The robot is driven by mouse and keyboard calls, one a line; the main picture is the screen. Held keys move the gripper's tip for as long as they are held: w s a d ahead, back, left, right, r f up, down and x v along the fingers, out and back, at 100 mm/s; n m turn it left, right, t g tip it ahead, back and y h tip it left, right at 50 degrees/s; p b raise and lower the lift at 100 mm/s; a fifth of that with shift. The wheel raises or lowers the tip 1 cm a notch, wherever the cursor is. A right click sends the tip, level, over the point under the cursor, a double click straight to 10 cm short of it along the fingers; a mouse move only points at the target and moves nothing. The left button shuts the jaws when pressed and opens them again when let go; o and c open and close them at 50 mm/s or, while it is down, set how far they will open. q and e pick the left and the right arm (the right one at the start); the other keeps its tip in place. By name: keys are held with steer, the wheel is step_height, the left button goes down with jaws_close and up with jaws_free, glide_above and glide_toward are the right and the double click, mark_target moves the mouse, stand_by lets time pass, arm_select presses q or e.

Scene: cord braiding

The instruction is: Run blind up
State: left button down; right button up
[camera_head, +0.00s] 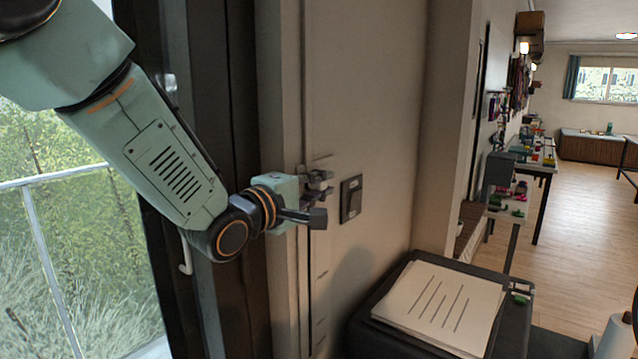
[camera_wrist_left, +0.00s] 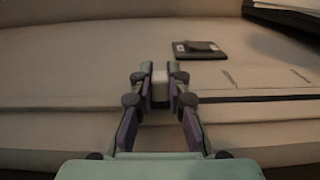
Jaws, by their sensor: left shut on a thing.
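My left gripper (camera_head: 318,197) is at the pale wall beside the dark window frame. In the left wrist view its fingers (camera_wrist_left: 160,86) are shut on a small pale knob (camera_wrist_left: 159,93). The knob is hidden by the fingers in the head view. A thin dark vertical slot (camera_head: 310,285) runs down the wall below the gripper, with small marks beside it. It also shows in the wrist view (camera_wrist_left: 262,98). A dark switch plate (camera_head: 351,198) is on the wall just right of the fingers, apart from them. No blind is visible. My right gripper is not in view.
A glazed opening with a railing (camera_head: 40,240) is at the left, with a white handle (camera_head: 186,255) on its frame. A dark case (camera_head: 515,325) with lined papers (camera_head: 440,305) stands below right. Clear wooden floor (camera_head: 560,230) and cluttered tables (camera_head: 535,165) lie beyond.

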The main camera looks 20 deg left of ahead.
arm_select(q)
steer(key=shift+w+r, duration=0.1)
steer(key=shift+r, duration=0.5)
steer(key=c, duration=1.6)
jaws_free()
steer(key=shift+w, duration=0.1)
steer(key=o, duration=0.3)
steer(key=shift+f, duration=0.25)
steer(key=shift+s, duration=0.2)
steer(key=v, duration=0.7)
steer(key=shift+f, duration=0.1)
